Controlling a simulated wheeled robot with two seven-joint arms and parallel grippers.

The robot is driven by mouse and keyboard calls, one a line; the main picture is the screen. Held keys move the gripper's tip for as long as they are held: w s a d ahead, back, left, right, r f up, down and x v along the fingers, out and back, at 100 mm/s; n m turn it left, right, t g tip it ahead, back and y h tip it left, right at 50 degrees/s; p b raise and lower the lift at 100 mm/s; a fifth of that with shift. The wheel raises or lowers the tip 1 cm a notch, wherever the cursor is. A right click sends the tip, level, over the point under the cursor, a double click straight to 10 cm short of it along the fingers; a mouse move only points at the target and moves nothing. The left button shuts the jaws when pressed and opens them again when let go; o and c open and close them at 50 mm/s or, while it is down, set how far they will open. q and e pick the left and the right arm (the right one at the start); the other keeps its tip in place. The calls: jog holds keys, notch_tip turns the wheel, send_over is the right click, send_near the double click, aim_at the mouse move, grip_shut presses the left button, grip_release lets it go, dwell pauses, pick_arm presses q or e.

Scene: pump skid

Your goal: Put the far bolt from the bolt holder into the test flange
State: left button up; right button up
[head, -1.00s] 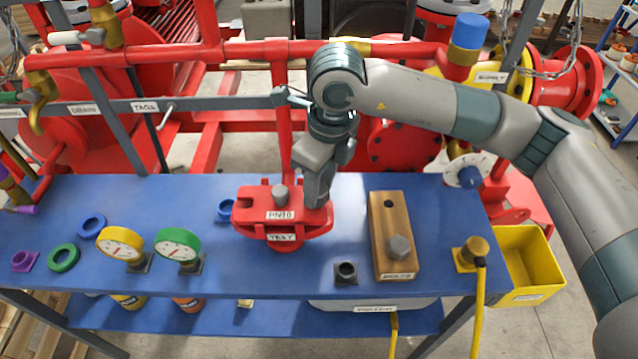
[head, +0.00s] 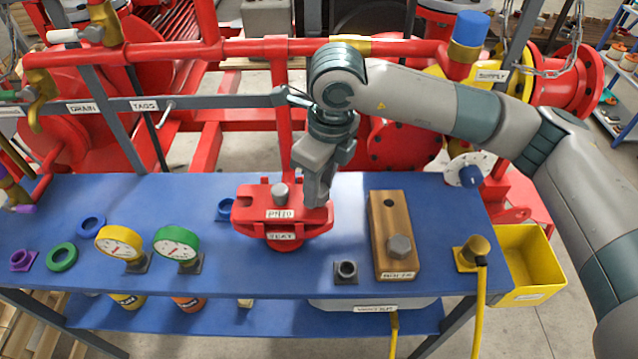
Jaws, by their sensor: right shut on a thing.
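The red test flange (head: 255,215) stands on the blue bench, with labels on its front. A grey bolt (head: 280,193) sits in its top, left of my right gripper. My right gripper (head: 318,200) points down at the right part of the flange and is shut. What it holds is hidden by its fingers. The wooden bolt holder (head: 381,215) lies to the right. One hex bolt (head: 399,248) stands in its near hole, and its far hole (head: 389,203) is empty. My left gripper is not in view.
Two gauges (head: 119,243) and several coloured rings stand on the left of the bench (head: 320,265). A small dark socket (head: 346,271) sits in front, between flange and holder. A brass fitting with a yellow hose (head: 473,252) is at the right edge. Red pipework runs behind.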

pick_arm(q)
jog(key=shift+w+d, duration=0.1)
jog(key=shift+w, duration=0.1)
pick_arm(e)
jog(key=o, duration=1.2)
jog(key=shift+c, duration=0.2)
jog(key=shift+r, duration=0.1)
jog(key=shift+r, duration=0.3)
jog(key=r, duration=0.2)
jog(key=r+b, duration=0.1)
jog(key=r, duration=0.1)
jog(key=r+b, duration=0.1)
jog(key=r, duration=0.1)
jog(key=shift+s+d+r, duration=0.2)
jog(key=shift+d, duration=0.15)
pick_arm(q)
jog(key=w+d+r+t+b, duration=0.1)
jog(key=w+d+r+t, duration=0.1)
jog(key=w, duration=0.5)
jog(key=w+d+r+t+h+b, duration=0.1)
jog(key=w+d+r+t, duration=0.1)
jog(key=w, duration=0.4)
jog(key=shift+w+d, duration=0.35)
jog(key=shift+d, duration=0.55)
pick_arm(e)
notch_tip(320, 180, up, 10)
jog(key=d, duration=0.1)
jog(key=shift+s, duration=0.35)
